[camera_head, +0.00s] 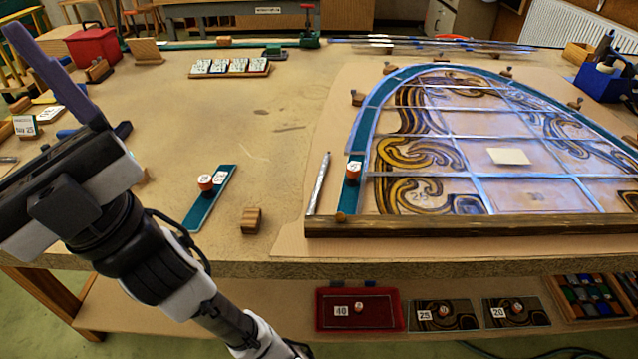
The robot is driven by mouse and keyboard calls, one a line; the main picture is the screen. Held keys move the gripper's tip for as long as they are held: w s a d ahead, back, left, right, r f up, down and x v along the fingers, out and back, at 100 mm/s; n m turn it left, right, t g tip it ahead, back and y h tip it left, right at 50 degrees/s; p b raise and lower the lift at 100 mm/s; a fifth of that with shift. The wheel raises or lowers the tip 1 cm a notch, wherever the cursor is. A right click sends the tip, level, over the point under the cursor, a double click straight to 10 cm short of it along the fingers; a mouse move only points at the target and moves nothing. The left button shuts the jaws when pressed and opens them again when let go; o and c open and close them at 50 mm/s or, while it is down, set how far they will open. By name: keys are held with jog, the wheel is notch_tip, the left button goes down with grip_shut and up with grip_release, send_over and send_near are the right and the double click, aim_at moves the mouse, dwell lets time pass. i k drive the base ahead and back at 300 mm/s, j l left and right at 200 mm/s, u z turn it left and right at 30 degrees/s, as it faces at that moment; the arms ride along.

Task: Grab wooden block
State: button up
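A small wooden block (251,220) stands on the near part of the bench, left of the panel's wooden bottom rail and right of a teal glass strip. My gripper (55,75) is at the left of the view, well left of this block and apart from it. One long purple finger shows, pointing up and left. The other finger cannot be made out clearly, so the opening is hidden. Other wooden blocks stand at the back left, a larger one (146,51) and a smaller one (98,70).
The teal glass strip (210,197) carries a numbered red-and-white knob (206,183). The arched leaded panel (500,140) fills the right, with small blocks around its edge. A lead strip (318,182) lies beside it. A red box (94,46) stands back left. The middle-left bench is mostly clear.

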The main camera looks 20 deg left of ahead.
aim_at(253, 217)
jog(key=l+u, duration=0.3)
jog(key=l, duration=0.15)
jog(key=k+l+u, duration=0.25)
jog(key=l, duration=0.2)
jog(key=l+u, duration=0.3)
jog(key=l, duration=0.15)
jog(key=k+l+u, duration=0.3)
jog(key=i+l, duration=0.1)
jog(key=i, duration=0.95)
